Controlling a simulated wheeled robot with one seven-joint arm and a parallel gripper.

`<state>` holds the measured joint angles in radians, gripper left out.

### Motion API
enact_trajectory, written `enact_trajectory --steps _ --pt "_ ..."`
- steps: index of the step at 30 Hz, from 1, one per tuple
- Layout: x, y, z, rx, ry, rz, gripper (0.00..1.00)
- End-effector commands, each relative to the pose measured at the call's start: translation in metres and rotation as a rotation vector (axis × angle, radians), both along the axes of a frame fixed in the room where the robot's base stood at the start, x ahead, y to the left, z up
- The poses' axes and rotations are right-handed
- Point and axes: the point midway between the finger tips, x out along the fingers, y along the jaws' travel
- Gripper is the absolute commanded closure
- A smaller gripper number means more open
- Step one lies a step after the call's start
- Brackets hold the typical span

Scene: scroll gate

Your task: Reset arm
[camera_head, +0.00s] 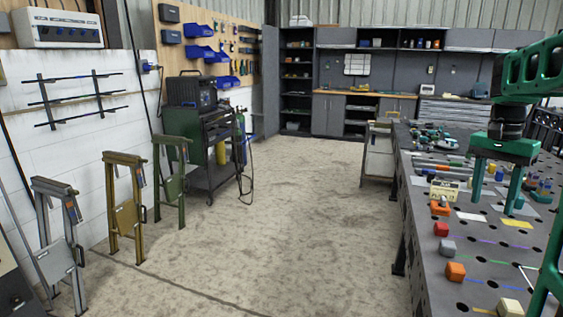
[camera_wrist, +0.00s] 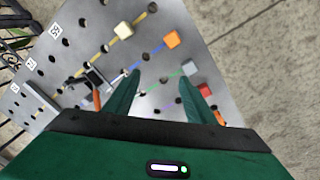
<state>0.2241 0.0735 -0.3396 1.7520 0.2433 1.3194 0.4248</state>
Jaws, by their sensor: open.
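My gripper (camera_head: 495,190) is green and hangs over the grey perforated table (camera_head: 436,262) at the right of the head view. Its two fingers point down and stand apart with nothing between them. In the wrist view my gripper (camera_wrist: 160,98) is also open, above the table top (camera_wrist: 88,25). Beyond the fingers lie a cream block (camera_wrist: 123,30), an orange block (camera_wrist: 171,40) and a grey block (camera_wrist: 190,68). A red block (camera_wrist: 206,91) shows beside the right finger.
In the head view a red block (camera_head: 441,229), a grey block (camera_head: 447,248) and an orange block (camera_head: 455,271) line the table's near edge. Sawhorse-like stands (camera_head: 124,205) and a tool cart (camera_head: 208,150) stand at left. The middle floor (camera_head: 290,225) is clear.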

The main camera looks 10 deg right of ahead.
Motion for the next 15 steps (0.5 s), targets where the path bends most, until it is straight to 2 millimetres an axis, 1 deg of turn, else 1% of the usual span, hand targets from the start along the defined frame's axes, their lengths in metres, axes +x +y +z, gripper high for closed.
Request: enact_trajectory --steps 1,8,12,15 --pt "-0.019 0.013 -0.005 0.013 -0.005 0.045 0.50" --pt "-0.094 0.070 -0.040 0.058 -0.019 0.271 0.50" --pt "-0.140 0.106 -0.068 0.077 -0.027 0.412 0.50" --pt "-0.171 0.129 -0.089 0.086 -0.032 0.504 0.50"
